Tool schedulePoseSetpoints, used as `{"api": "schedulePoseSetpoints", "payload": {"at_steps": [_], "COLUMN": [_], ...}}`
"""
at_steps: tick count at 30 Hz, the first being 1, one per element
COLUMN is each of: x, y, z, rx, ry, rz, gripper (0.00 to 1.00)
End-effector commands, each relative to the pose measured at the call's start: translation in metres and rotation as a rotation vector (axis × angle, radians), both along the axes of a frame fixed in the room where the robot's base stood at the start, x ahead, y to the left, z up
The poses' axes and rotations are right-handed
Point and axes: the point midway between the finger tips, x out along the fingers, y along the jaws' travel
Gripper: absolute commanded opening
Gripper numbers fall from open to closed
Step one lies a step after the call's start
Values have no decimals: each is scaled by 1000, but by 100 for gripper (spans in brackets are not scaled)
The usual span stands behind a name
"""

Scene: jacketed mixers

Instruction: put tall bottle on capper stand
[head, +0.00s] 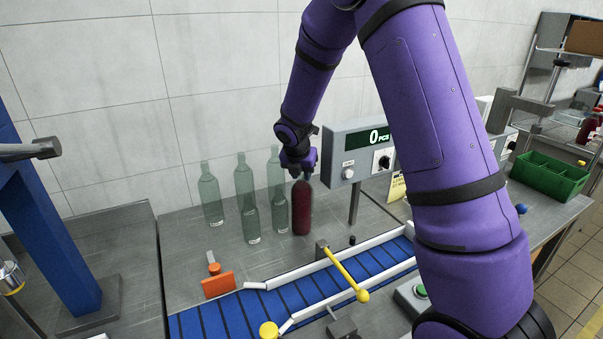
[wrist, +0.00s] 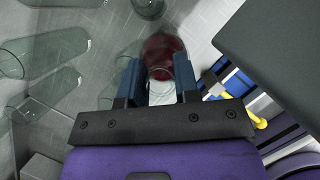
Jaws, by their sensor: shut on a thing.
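My gripper (head: 300,170) is shut on the neck of a tall bottle (head: 302,208) filled with dark red. The bottle is upright beside the clear bottles at the back of the steel bench, and its neck is hidden by my fingers. I cannot tell whether its base touches the bench. In the wrist view the red bottle (wrist: 165,54) shows between and beyond my two fingers (wrist: 158,84). No part is labelled as the capper stand. A blue upright (head: 55,235) with a grey arm and base plate stands at the left, but I cannot tell whether it is the stand.
Several clear greenish bottles (head: 246,198) stand just left of the held bottle. A counter display (head: 357,150) reading 0 PCS stands close on its right. A blue conveyor (head: 255,308) with a yellow-tipped lever (head: 345,273) runs in front. A green crate (head: 549,177) sits far right.

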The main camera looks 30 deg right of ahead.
Motion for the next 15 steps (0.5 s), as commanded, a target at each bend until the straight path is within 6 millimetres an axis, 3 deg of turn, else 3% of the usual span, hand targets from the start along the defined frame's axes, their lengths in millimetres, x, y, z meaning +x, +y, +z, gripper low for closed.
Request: {"api": "schedulePoseSetpoints", "payload": {"at_steps": [8,9,12,15], "x": [1,0,0,0], "y": [0,0,0,0], "z": [-1,-2,-2,-2], "rx": [0,0,0,0], "ry": [-2,0,0,0], "rz": [-1,-1,0,0], "gripper": [0,36,55,55]}}
